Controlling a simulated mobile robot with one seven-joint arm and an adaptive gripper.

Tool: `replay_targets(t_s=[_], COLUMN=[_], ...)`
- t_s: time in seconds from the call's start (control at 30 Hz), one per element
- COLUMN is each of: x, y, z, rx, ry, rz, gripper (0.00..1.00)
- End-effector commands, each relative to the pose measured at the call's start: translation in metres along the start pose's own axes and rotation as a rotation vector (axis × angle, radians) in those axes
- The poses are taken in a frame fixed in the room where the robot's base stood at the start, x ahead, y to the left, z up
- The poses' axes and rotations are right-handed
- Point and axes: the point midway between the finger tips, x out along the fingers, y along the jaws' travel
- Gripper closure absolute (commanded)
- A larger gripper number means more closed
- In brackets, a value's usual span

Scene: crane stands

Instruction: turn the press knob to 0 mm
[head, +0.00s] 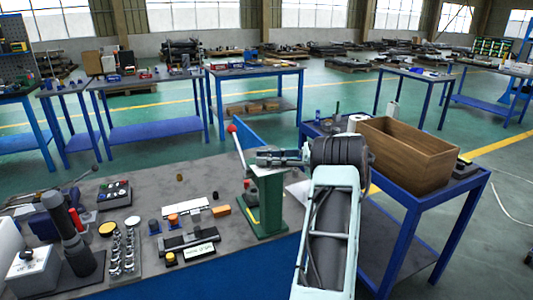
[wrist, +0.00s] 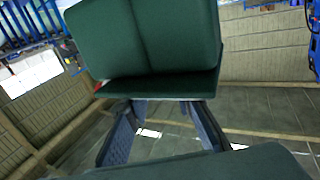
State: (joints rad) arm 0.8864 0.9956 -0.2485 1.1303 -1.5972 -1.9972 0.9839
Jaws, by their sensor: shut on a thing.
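The green press (head: 268,200) stands on the near bench, at its right end. Its lever ends in a red ball (head: 232,129) and leans up to the left. My gripper (head: 268,157) reaches in from the right at the top of the press. In the wrist view the dark green press body (wrist: 150,45) fills the upper middle, and my two fingers (wrist: 163,108) run up to its lower edge, spaced apart. They are shut on the press knob, which the press body and fingers hide. I cannot read any scale or the knob's setting.
The near bench (head: 150,190) holds sockets (head: 122,250), a black clamp tool (head: 188,240), an orange block (head: 221,210) and a label plate (head: 199,251), left of the press. A wooden box (head: 405,155) sits on a blue table to the right, close to my arm.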

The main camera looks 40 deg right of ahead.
Motion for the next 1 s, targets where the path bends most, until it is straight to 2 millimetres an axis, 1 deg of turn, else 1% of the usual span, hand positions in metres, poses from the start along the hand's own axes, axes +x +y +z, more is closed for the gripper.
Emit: replay_targets(t_s=[0.2,0.63,0.67,0.7,0.8,1.0], x=[0.0015,0.0020,0.0020,0.0020,0.0016,0.0010], y=[-0.0007,-0.0010,-0.0010,-0.0010,-0.0008,-0.0004], z=[0.0017,0.0027,0.0027,0.0027,0.0021,0.0011], rx=[0.004,0.005,0.005,0.005,0.004,0.002], ry=[-0.001,-0.001,-0.001,-0.001,-0.001,-0.001], rz=[-0.033,-0.039,-0.039,-0.039,-0.038,-0.036], gripper=[1.00,1.00,0.75,0.71,0.60,0.60])
